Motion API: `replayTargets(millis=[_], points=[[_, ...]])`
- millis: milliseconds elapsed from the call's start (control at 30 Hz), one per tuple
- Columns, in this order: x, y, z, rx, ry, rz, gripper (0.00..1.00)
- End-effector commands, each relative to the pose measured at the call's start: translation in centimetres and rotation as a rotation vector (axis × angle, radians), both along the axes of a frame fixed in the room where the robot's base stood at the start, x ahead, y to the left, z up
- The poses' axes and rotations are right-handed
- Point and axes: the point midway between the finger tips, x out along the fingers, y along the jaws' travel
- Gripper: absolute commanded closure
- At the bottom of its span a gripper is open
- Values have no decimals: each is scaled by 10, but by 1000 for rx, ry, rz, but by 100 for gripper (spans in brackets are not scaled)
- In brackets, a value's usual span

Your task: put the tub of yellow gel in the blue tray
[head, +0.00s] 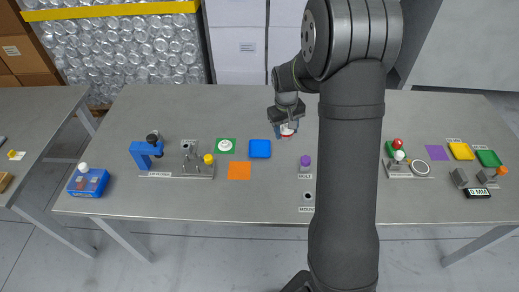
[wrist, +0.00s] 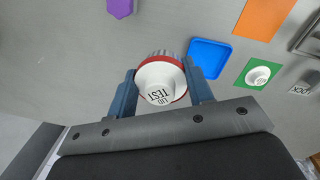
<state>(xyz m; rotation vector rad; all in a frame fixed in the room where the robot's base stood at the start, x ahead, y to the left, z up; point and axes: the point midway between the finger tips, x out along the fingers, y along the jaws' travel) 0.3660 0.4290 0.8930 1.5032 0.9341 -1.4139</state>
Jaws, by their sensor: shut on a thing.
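My gripper (head: 289,124) is shut on a round tub (wrist: 161,80) with a white top, a red rim and a ridged grey side. The lettering on its top seems to read "TEST LID". The blue fingers clasp it from both sides. No yellow gel shows in it; its lower part is hidden. The blue tray (head: 260,148) is flat, square and empty on the grey table. In the head view it lies left of and nearer than my gripper; it also shows in the wrist view (wrist: 210,57), right of the held tub and apart from it.
An orange square (head: 239,171) and a green square (head: 225,145) with a white round piece lie left of the tray. A purple piece (head: 305,161) stands right of the tray. The table behind the tray is clear.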

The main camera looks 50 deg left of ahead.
Motion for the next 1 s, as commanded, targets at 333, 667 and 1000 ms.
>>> replayTargets(millis=[333, 667, 1000], points=[[1, 6, -17, -5, -1, 54, 75], [-31, 69, -60, -5, -3, 51, 75], [-39, 86, -80, -5, -1, 47, 75]])
